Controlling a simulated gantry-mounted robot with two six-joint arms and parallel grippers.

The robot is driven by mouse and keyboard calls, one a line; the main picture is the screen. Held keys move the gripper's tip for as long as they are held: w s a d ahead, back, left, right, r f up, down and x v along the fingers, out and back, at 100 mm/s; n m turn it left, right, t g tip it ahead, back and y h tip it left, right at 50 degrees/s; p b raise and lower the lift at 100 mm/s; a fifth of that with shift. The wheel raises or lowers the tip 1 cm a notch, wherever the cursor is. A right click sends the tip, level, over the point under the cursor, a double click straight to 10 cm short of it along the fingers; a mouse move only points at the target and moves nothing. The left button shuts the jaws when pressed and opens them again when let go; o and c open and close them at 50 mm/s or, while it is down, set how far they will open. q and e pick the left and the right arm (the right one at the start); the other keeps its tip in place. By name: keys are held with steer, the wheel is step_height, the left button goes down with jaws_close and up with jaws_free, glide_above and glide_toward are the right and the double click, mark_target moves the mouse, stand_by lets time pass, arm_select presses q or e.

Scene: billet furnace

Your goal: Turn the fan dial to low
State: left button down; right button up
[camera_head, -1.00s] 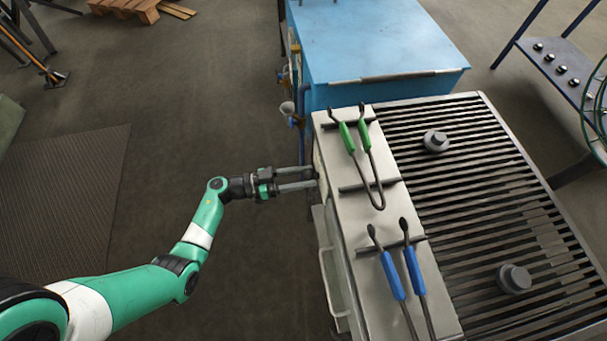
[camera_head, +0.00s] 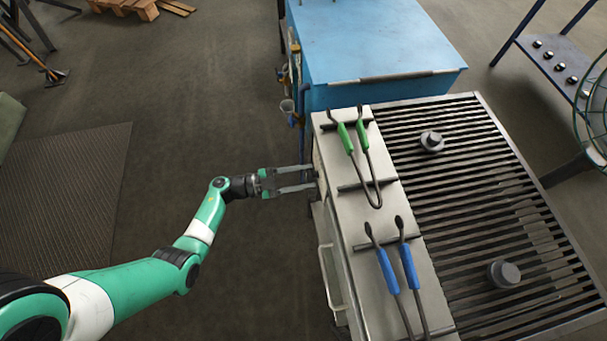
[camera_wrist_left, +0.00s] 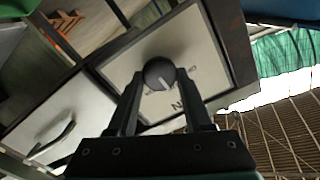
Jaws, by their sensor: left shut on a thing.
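The fan dial (camera_wrist_left: 159,73) is a round dark knob with a pale pointer line. It sits on a light panel (camera_wrist_left: 200,48) with partly hidden lettering, on the furnace front. My left gripper (camera_head: 311,178) reaches that front from the left. In the left wrist view its two fingers lie on either side of the dial, and it is shut on it. The pointer line points down in that view, toward the lettering. In the head view the dial is hidden from sight by the angle. My right gripper is not in view.
The bench top beside the panel holds green-handled tongs (camera_head: 363,136) and blue-handled tongs (camera_head: 410,268). A slatted grate (camera_head: 480,200) with two grey weights lies to the right. A blue cabinet (camera_head: 385,45) stands behind. A door handle (camera_head: 331,277) juts out below.

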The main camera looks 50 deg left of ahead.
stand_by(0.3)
arm_select(q)
steer(key=shift+c, duration=1.5)
jaws_free()
steer(key=shift+s+a, duration=0.15)
steer(key=shift+s, duration=0.1)
steer(key=p+v, duration=0.2)
steer(key=v, duration=0.9)
steer(key=shift+p, duration=0.35)
